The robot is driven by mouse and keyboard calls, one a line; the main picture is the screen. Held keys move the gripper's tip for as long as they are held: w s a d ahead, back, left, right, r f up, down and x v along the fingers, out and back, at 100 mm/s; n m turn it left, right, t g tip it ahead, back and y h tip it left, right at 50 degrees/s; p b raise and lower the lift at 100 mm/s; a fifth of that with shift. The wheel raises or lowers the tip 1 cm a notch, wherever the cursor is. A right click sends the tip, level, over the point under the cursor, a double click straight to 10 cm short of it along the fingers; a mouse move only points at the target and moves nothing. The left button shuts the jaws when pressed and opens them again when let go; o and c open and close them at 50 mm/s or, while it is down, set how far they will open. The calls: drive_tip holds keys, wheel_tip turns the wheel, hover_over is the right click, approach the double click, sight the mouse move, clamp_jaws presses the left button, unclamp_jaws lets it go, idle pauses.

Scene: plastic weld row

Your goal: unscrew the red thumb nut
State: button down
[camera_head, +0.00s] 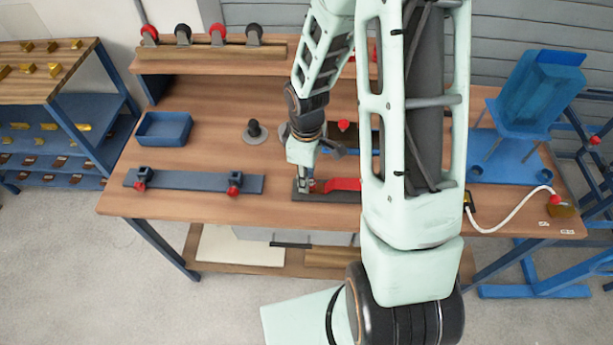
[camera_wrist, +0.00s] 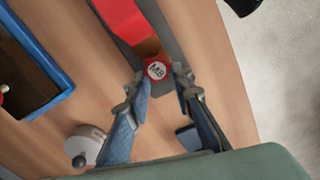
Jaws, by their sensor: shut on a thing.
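The red thumb nut (camera_wrist: 156,70), with a white top marked M8, sits at the near end of a red bar (camera_wrist: 135,28) on a dark grey base strip (camera_wrist: 172,35). In the wrist view, my gripper (camera_wrist: 160,76) has its two fingers closed on either side of the nut. In the head view, my gripper (camera_head: 304,186) is low at the left end of the red bar (camera_head: 342,184) and its grey base (camera_head: 335,196). The nut cannot be made out there, and my arm covers the right part of the bar.
A blue tray (camera_head: 164,129) and a blue strip with two red-knobbed clamps (camera_head: 196,182) lie to the left. A grey disc with a black knob (camera_head: 254,131) stands behind my gripper. A blue fixture (camera_head: 532,90) and a white cable (camera_head: 500,222) are right.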

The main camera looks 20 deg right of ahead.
drive_tip(key=n, duration=0.1)
drive_tip(key=n+p, duration=0.1)
drive_tip(key=n, duration=0.1)
drive_tip(key=shift+s+r, duration=0.2)
drive_tip(key=shift+r, duration=0.05)
drive_tip(key=n+p, duration=0.2)
drive_tip(key=n, duration=0.1)
drive_tip(key=n+p, duration=0.1)
drive_tip(key=n, duration=0.1)
drive_tip(key=shift+s+d, duration=0.15)
drive_tip(key=shift+s, duration=0.1)
drive_tip(key=n+p, duration=0.1)
drive_tip(key=n, duration=0.1)
drive_tip(key=n+p, duration=0.1)
drive_tip(key=n, duration=0.1)
drive_tip(key=n+p, duration=0.1)
drive_tip(key=n, duration=0.1)
drive_tip(key=shift+s+d+r, duration=0.1)
drive_tip(key=shift+s+d, duration=0.05)
drive_tip(key=shift+s, duration=0.1)
drive_tip(key=shift+f+n, duration=0.3)
drive_tip(key=shift+r+p, duration=1.05)
drive_tip(key=shift+r, duration=1.45)
